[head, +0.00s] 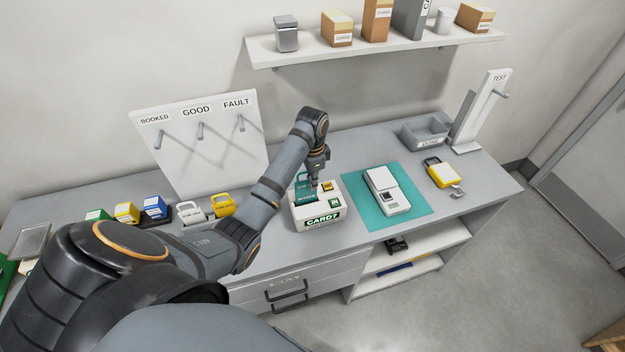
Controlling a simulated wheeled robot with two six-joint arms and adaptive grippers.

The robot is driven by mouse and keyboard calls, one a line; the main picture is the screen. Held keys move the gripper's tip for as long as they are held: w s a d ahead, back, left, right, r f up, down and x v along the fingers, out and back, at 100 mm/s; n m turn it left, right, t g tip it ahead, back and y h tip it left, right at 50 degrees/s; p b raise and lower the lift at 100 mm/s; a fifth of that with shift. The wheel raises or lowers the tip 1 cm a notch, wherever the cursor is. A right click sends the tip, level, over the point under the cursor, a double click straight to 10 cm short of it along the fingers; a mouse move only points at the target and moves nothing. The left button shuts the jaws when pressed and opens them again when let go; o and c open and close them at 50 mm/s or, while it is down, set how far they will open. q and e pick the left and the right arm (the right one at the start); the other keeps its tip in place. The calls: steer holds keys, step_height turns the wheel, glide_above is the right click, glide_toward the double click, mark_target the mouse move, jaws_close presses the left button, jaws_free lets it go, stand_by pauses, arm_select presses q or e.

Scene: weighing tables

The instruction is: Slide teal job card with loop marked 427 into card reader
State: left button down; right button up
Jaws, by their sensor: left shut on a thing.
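The white card reader (335,211) stands on the grey table, with a dark green label reading "CARD?" on its front. The teal job card (304,195) is upright at the reader's top left, its loop uppermost. Its lower part is hidden by the reader's body or sits behind its front edge; I cannot tell how deep. The number on the card is too small to read. My left gripper (314,187) points down over the reader and is shut on the teal card. My right gripper is not in view.
Left of the reader stand yellow and white cards (222,205) and several coloured blocks (154,207). A hook board (200,140) rises behind. To the right, a white device (386,190) lies on a teal mat (416,205), with a yellow padlock-shaped item (441,175) and a grey tray (424,132) beyond.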

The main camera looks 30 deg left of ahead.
arm_select(q)
steer(key=shift+f, duration=0.65)
steer(key=shift+f+b, duration=0.65)
steer(key=shift+f, duration=0.75)
steer(key=c, duration=1.4)
jaws_free()
